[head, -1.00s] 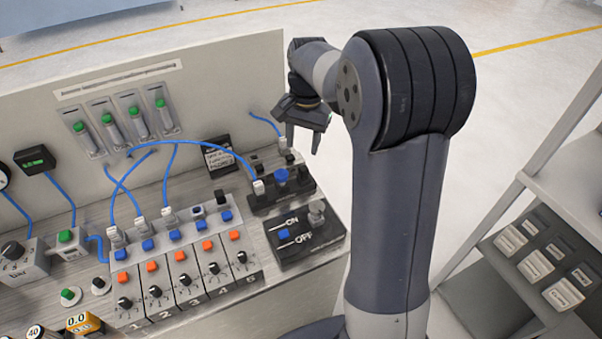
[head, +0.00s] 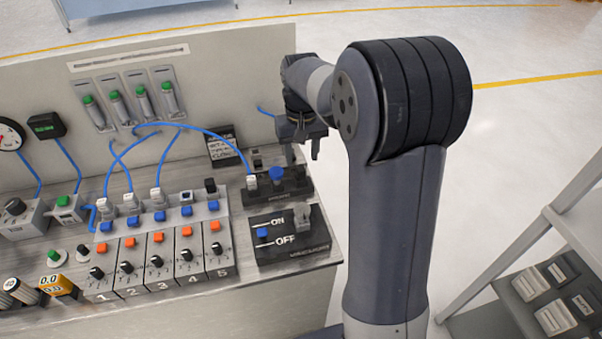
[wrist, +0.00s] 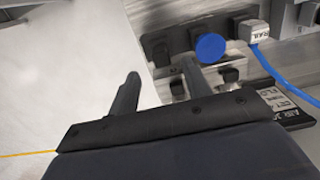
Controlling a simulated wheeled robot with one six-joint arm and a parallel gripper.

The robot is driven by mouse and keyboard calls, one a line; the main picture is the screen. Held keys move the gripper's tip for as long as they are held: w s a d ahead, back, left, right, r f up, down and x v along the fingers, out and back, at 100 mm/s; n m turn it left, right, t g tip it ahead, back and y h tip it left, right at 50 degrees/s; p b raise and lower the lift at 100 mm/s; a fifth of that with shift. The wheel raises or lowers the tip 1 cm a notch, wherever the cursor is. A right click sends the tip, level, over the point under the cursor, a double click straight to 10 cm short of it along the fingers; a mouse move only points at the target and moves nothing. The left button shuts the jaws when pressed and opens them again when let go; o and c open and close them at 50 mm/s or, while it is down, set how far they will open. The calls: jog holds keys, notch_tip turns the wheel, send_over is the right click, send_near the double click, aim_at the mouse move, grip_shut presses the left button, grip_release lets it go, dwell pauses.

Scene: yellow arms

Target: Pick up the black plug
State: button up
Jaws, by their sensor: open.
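A black block (head: 262,195) with a blue knob (head: 276,174) and a white plug (head: 251,182) is at the bench's right end. In the wrist view small black pieces (wrist: 230,74) sit by the block (wrist: 157,47); I cannot tell whether one is a plug. My gripper (head: 303,154) is open and empty, just above and behind the block's right end. In the wrist view (wrist: 160,76) one finger overlaps the block's side and the other is over the floor.
Blue cables (head: 210,134) loop from the white plugs across the bench. A black ON/OFF panel (head: 292,241) lies in front of the block. A back panel (head: 225,70) stands behind. A shelf (head: 580,215) is at the right. Floor is clear beyond the bench.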

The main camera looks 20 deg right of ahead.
aim_at(300, 167)
notch_tip(300, 167, down, 5)
jog(key=shift+w+a+f, duration=0.1)
jog(key=shift+w, duration=0.05)
grip_shut()
dwell(0.5)
notch_tip(300, 167, up, 10)
jog(key=shift+r, duration=0.1)
dwell(0.5)
